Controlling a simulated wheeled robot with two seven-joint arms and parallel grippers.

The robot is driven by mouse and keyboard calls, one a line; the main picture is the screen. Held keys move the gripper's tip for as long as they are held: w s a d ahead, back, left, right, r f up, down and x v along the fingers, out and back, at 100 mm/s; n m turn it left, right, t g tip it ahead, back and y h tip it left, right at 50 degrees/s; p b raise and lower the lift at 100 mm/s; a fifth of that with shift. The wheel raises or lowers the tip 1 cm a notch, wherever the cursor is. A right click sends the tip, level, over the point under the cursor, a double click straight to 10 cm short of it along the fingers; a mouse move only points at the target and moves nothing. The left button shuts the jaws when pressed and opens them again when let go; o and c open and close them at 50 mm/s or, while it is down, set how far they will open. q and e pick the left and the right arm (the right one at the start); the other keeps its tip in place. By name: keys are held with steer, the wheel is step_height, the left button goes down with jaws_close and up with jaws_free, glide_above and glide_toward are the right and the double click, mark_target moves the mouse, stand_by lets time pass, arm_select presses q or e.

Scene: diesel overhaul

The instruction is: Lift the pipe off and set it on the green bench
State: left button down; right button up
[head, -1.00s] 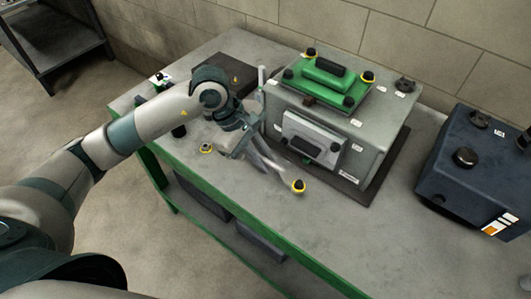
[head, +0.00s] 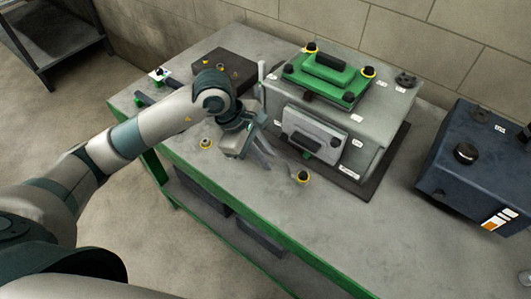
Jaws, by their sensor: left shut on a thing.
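The engine block (head: 390,112) stands on the green-framed bench (head: 350,225), with a green cover (head: 328,78) on top and a light grey cover (head: 309,138) on its front. My left gripper (head: 247,142) is at the block's left front corner, low over the bench top, shut on a thin grey piece that appears to be the pipe (head: 264,147). The gripper hides part of it. I cannot tell whether its lower end touches the bench. My right gripper is not in view.
Yellow-ringed black knobs stand on the bench at the front (head: 303,177) and left (head: 206,144). A dark box (head: 225,66) sits at the back left. A dark blue unit (head: 465,165) stands at the right. The front bench top is clear.

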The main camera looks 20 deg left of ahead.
arm_select(q)
steer(key=shift+f+b, duration=0.8)
steer(key=shift+f, duration=1.7)
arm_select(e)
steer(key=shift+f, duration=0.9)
arm_select(q)
steer(key=c, duration=1.6)
jaws_free()
steer(key=shift+c, duration=0.2)
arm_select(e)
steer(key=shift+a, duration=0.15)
arm_select(q)
steer(key=b+v, duration=0.4)
steer(key=v, duration=1.3)
steer(key=shift+b, duration=0.3)
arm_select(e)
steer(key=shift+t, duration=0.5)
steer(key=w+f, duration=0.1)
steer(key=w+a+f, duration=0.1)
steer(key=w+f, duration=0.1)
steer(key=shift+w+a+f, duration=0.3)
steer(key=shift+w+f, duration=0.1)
arm_select(q)
steer(key=shift+a+r, duration=0.15)
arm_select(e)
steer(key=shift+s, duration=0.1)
